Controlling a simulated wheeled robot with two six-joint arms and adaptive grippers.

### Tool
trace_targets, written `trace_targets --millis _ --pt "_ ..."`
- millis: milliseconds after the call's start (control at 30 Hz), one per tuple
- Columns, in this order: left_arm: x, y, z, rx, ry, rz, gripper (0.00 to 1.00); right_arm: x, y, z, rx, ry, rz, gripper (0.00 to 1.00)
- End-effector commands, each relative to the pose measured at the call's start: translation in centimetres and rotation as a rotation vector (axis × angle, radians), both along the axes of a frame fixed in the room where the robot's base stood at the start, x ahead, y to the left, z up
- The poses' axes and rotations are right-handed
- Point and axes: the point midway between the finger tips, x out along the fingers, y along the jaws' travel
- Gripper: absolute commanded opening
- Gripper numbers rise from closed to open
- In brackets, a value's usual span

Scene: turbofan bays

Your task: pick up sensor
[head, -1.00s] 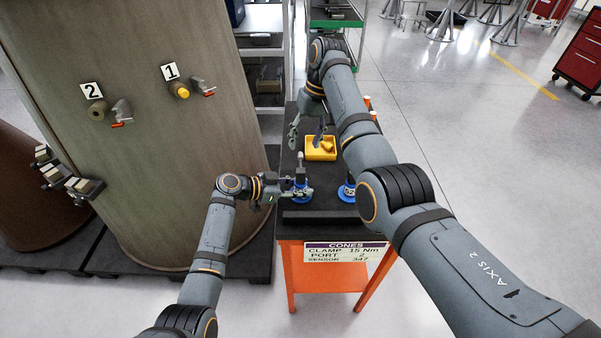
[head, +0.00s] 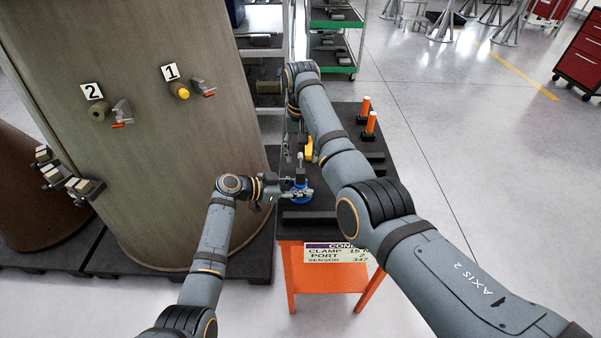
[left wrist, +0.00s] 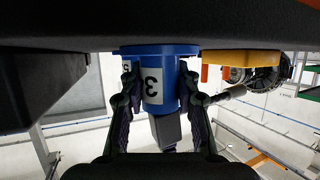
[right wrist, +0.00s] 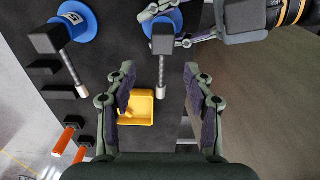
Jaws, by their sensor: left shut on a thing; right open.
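A blue-based sensor (head: 300,196) stands on the dark table top; a dark block and a grey stem rise from it. In the left wrist view the blue sensor body (left wrist: 160,92) carries a white label with a 3, upside down. My left gripper (head: 306,190) is shut around it, one finger on each side. A second blue-based sensor (right wrist: 84,24) stands beside it in the right wrist view; my right arm hides it in the head view. My right gripper (right wrist: 160,78) is open and empty, above the table near a yellow tray (right wrist: 151,110).
Two orange-handled items (head: 370,122) and black blocks (head: 374,156) lie along the table's right side. The table sign (head: 322,252) is partly covered by my right arm. A large brown cylinder (head: 150,170) with numbered ports stands left. Shelving stands behind.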

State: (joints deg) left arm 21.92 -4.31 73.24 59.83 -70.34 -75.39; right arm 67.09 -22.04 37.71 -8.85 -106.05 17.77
Motion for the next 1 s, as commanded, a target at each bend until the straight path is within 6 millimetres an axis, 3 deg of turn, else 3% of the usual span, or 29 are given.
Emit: trace_targets --millis 300,567,933,1000 --pt "0.0 0.0 0.0 0.0 0.0 0.0 0.0 -0.9 0.3 -4.7 0.0 0.004 0.001 0.53" --pt "0.0 0.0 0.0 0.0 0.0 0.0 0.0 -0.9 0.3 -5.1 0.001 0.002 0.001 0.53" --pt "0.0 0.0 0.0 0.0 0.0 0.0 0.0 -0.9 0.3 -5.0 0.001 0.002 0.0 0.03" --pt "0.0 0.0 0.0 0.0 0.0 0.0 0.0 -0.9 0.3 -5.0 0.001 0.002 0.0 0.0"
